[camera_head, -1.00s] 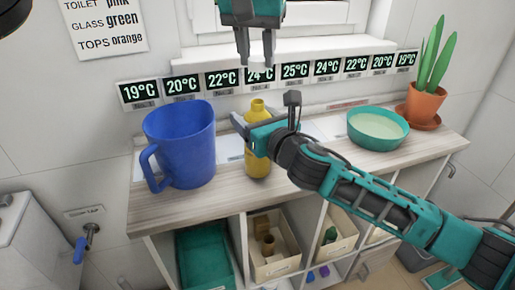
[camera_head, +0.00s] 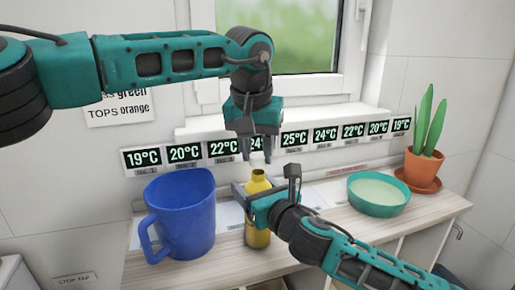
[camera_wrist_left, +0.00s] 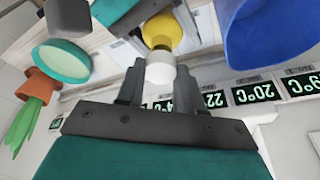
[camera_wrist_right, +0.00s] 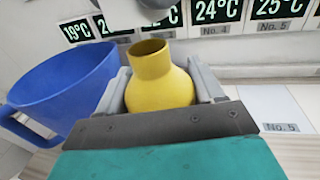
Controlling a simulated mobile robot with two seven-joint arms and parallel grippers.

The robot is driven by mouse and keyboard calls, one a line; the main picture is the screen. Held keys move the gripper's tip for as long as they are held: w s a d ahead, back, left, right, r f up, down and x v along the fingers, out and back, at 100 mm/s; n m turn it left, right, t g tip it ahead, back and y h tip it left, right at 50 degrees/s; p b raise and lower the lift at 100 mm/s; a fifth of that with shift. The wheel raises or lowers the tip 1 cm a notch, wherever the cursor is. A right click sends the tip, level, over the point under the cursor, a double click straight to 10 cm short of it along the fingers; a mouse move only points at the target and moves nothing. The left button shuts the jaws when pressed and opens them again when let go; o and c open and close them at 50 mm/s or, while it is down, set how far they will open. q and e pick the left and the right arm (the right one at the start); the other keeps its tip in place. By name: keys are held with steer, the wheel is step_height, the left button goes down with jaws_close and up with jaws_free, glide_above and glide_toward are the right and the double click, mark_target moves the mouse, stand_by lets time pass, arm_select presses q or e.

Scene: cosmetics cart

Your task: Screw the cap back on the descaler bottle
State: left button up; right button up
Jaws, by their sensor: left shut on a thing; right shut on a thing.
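The yellow descaler bottle (camera_head: 258,232) stands upright and uncapped on the wooden cart top. My right gripper (camera_head: 252,198) is shut around its upper body; the open neck shows in the right wrist view (camera_wrist_right: 152,60). My left gripper (camera_head: 257,150) points down above the bottle, shut on the small white cap (camera_head: 257,159). The cap is just above the neck, roughly in line with it. In the left wrist view the cap (camera_wrist_left: 160,68) sits between the fingertips with the bottle (camera_wrist_left: 163,32) beyond. I cannot tell the exact gap between cap and neck.
A blue jug (camera_head: 183,215) stands close on the left. A teal bowl (camera_head: 379,193) and a potted plant (camera_head: 423,168) stand on the right. Temperature displays (camera_head: 295,138) line the wall behind. The cart top between bottle and bowl is mostly clear.

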mark_target(257, 157)
arm_select(q)
steer(key=shift+f, duration=0.15)
steer(key=shift+f, duration=0.75)
steer(key=shift+f, duration=0.6)
steer(key=shift+m+h, duration=0.5)
steer(key=shift+m, duration=1.2)
steer(key=o, duration=1)
steer(key=shift+r, duration=0.15)
